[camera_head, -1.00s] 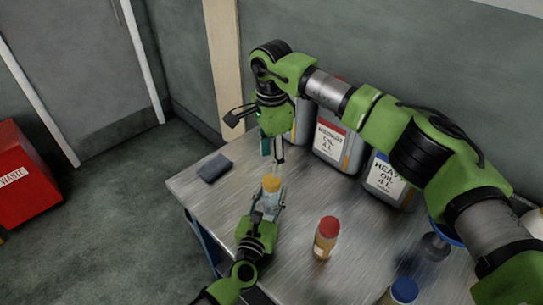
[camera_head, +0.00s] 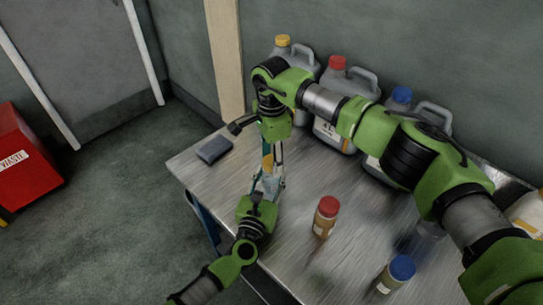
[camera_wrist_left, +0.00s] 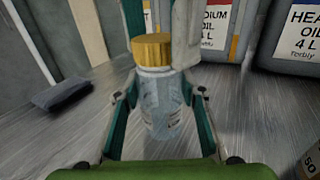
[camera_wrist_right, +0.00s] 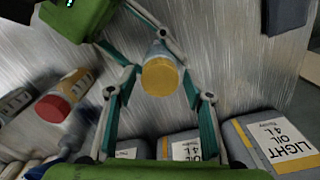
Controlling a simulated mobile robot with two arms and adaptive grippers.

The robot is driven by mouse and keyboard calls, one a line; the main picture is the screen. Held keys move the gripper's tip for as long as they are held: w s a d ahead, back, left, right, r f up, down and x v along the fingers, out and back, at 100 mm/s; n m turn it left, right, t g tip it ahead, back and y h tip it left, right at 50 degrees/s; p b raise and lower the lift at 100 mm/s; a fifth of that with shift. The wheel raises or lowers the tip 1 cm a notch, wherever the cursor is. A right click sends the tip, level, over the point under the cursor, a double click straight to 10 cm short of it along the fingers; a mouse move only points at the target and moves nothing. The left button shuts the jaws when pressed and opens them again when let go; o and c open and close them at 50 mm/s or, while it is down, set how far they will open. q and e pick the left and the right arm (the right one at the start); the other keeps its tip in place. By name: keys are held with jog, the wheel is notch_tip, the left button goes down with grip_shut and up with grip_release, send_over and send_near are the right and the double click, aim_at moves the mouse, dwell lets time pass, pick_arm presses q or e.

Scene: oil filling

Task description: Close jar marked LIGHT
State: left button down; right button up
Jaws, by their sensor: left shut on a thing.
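A clear jar (camera_wrist_left: 162,105) with a yellow cap (camera_wrist_left: 153,50) stands upright between the fingers of my left gripper (camera_head: 268,186), which is shut on its body. The writing on the jar is too blurred to read. The cap sits on top of the jar; how tightly, I cannot tell. My right gripper (camera_head: 272,152) points down from above the jar. In the right wrist view its fingers stand on either side of the yellow cap (camera_wrist_right: 160,77), with small gaps, so it looks open around the cap.
A red-capped jar (camera_head: 326,216) and a blue-capped jar (camera_head: 396,274) stand on the metal table to the right. Several oil canisters line the wall, one labelled LIGHT (camera_wrist_right: 285,145). A dark cloth-like block (camera_head: 214,149) lies at the left. A red waste bin (camera_head: 22,165) stands on the floor.

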jog(key=c, duration=1)
jog(key=shift+o, duration=0.2)
jog(key=m, duration=1.4)
jog(key=shift+m, duration=0.4)
jog(key=m, duration=0.6)
jog(key=o, duration=1.2)
jog(key=shift+r, duration=2.25)
